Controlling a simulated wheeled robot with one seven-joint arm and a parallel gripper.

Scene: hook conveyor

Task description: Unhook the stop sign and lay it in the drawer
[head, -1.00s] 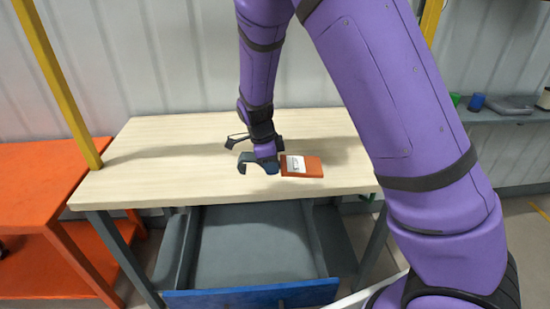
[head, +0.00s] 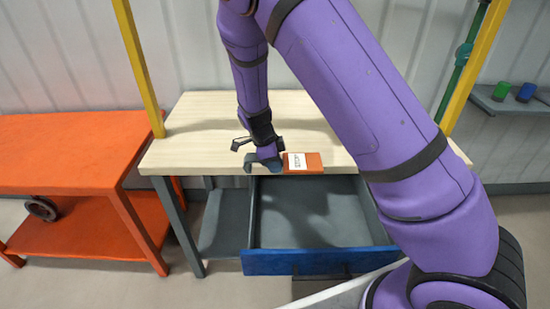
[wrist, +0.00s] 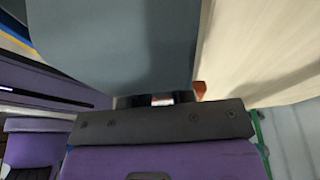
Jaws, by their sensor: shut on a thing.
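The stop sign (head: 313,161) is a flat orange-red plate with a white label marked STOP. My gripper (head: 277,164) is shut on its left edge in the head view. The sign shows near the table's front edge, above the back of the drawer; its exact height is unclear. The drawer (head: 320,262) is pulled open, with a blue front and an empty grey inside. In the wrist view, a sliver of the red sign (wrist: 199,88) shows past the fingers, between the grey drawer floor (wrist: 115,45) and the pale tabletop; most of it is hidden.
The wooden table (head: 200,125) is otherwise bare. An orange shelf table (head: 75,140) with a dark ring (head: 41,208) on its lower shelf stands left. Yellow posts (head: 140,70) rise beside the table. A grey shelf at right holds a green cup (head: 501,91) and a blue cup (head: 526,92).

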